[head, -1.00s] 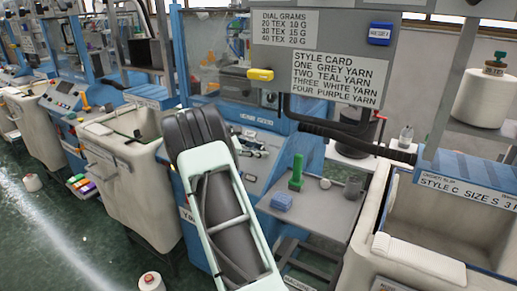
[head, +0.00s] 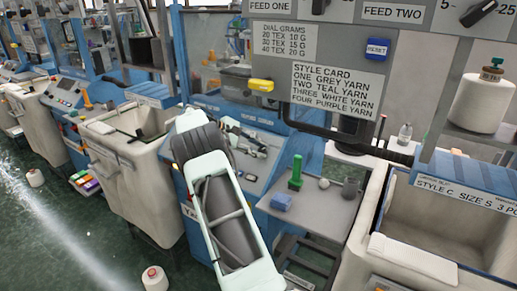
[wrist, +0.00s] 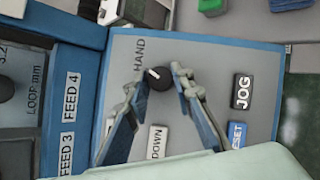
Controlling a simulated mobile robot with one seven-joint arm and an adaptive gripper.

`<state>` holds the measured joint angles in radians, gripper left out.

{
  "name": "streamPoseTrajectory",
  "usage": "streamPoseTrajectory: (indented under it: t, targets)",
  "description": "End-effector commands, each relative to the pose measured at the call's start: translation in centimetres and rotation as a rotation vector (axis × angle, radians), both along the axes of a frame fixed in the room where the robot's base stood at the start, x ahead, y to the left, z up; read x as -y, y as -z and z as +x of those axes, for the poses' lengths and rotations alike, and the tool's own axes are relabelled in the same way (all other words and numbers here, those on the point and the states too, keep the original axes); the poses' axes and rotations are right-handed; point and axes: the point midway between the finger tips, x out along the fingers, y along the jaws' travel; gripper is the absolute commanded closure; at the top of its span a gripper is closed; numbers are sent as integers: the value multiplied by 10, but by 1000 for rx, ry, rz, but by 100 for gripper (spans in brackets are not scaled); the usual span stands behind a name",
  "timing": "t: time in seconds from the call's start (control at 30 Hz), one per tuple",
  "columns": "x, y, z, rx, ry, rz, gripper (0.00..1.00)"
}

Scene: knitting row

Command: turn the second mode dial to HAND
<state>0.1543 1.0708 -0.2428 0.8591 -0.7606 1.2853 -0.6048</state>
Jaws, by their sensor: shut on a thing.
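A black round mode dial (wrist: 158,86) with a white pointer mark sits on a grey panel (wrist: 215,62) with a blue border, in the wrist view. The mark points up and slightly left, toward the printed word HAND (wrist: 139,55). My gripper (wrist: 158,80) is shut on the dial, one finger on each side of it. The fingers cover part of the panel and of the key labels below. In the head view my arm hides the gripper and the dial, so I cannot tell there which machine's dial it is.
Keys marked DOWN (wrist: 157,141) and JOG (wrist: 242,92) lie close to the fingers. A white bin (head: 130,170) stands at left. Yarn cones stand on the floor.

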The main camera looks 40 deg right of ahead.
Motion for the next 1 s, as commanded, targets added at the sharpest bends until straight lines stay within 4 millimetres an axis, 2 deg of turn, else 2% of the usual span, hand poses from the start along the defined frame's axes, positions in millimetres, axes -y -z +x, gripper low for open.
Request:
streamPoseTrajectory:
  t: [0.33,0.37,0.5,0.8,1.0]
  targets:
    - [0,0,0,3,3,0,100]
    - [0,0,0,2,2,0,75]
    - [0,0,0,2,2,0,60]
    - [-1,-1,0,2,1,0,60]
    - [-22,-17,6,4,0,-1,60]
